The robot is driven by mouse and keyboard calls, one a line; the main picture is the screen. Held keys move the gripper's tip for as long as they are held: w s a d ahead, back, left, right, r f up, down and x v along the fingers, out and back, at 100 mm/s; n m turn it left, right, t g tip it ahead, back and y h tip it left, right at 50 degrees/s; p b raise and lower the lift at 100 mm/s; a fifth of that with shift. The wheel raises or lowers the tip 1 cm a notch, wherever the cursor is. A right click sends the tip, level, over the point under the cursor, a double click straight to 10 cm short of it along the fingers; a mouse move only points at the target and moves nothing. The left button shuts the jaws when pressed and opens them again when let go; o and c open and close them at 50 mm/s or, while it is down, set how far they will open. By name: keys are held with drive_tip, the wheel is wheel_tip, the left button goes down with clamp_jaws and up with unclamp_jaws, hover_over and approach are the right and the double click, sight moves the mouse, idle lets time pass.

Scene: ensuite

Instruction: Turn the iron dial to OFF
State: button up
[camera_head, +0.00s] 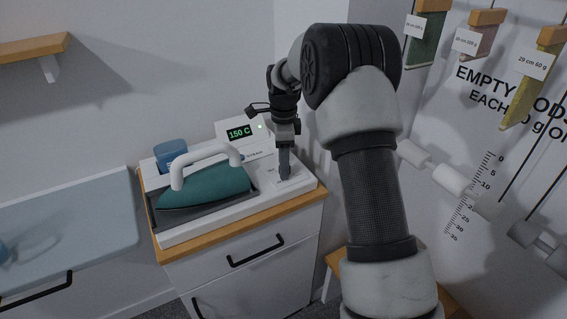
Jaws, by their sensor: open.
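The iron station (240,206) is a white base on a wood-topped drawer cabinet. A teal iron (205,188) with a white handle lies in its dark tray. The display (239,132) on the panel behind reads 150 C in green, with a small lit dot to its right. My gripper (284,172) points down at the right part of the base, over a pale plate with small print. The dial cannot be made out; it is probably hidden by my fingers. The finger gap is too small to see, and whether they touch anything is unclear.
A blue container (171,154) stands behind the iron. An ironing board (65,230) is at the left, below a wall shelf (34,47). At the right wall hang several labelled coloured strips (535,77) and grey-white weights (450,180). My arm covers the middle right.

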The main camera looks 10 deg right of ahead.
drive_tip(key=shift+c, duration=0.4)
drive_tip(key=c, duration=1)
